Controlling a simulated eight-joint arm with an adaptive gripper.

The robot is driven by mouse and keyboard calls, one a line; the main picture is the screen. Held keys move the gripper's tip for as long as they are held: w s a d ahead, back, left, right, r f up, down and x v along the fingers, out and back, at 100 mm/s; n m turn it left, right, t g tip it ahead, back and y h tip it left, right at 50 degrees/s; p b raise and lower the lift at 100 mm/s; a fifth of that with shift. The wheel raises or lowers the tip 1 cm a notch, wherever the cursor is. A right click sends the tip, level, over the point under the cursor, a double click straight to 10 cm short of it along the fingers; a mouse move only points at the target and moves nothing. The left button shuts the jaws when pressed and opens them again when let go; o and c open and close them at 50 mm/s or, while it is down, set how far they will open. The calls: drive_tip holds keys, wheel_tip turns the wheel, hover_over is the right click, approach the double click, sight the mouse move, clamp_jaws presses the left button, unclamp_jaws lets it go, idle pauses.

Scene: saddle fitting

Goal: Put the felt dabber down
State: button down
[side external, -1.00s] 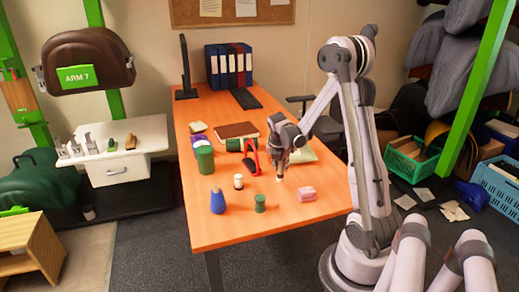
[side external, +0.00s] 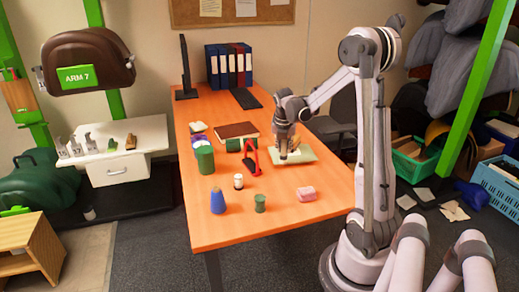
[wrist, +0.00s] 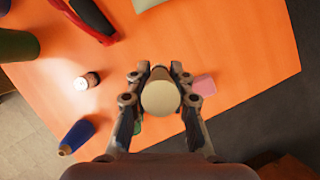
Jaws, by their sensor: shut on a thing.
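My gripper (side external: 285,159) is shut on the felt dabber, which shows in the wrist view as a round cream end (wrist: 160,98) between the two fingers (wrist: 158,92). In the side view the dabber is small and hard to tell from the fingertips. There the gripper overlaps the pale green pad (side external: 309,155) on the orange table. In the wrist view a corner of the pad (wrist: 145,4) shows only at the top edge, away from the gripper. The dabber appears held above the table; its exact height is not clear.
A red-handled tool (side external: 251,158) and a green canister (side external: 205,159) are left. Bare table (side external: 280,222) lies in front.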

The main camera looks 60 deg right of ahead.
drive_tip(key=w+a+n, duration=0.1)
drive_tip(key=w+a, duration=0.2)
drive_tip(key=w, duration=0.4)
drive_tip(key=w+a, duration=0.3)
drive_tip(key=w, duration=0.5)
drive_tip(key=shift+t, duration=0.3)
drive_tip(key=shift+w+a+f, duration=1.1)
drive_tip(key=shift+w+f, duration=0.4)
drive_tip(key=shift+f, duration=0.35)
drive_tip(key=shift+w+a+f, duration=1.15)
drive_tip(key=shift+w+f, duration=0.4)
drive_tip(key=shift+f, duration=0.35)
drive_tip(key=shift+w+a+f, duration=1.1)
drive_tip(key=shift+w+f, duration=0.4)
drive_tip(key=shift+f, duration=0.35)
drive_tip(key=shift+f, duration=0.15)
drive_tip(key=c, duration=1.2)
unclamp_jaws()
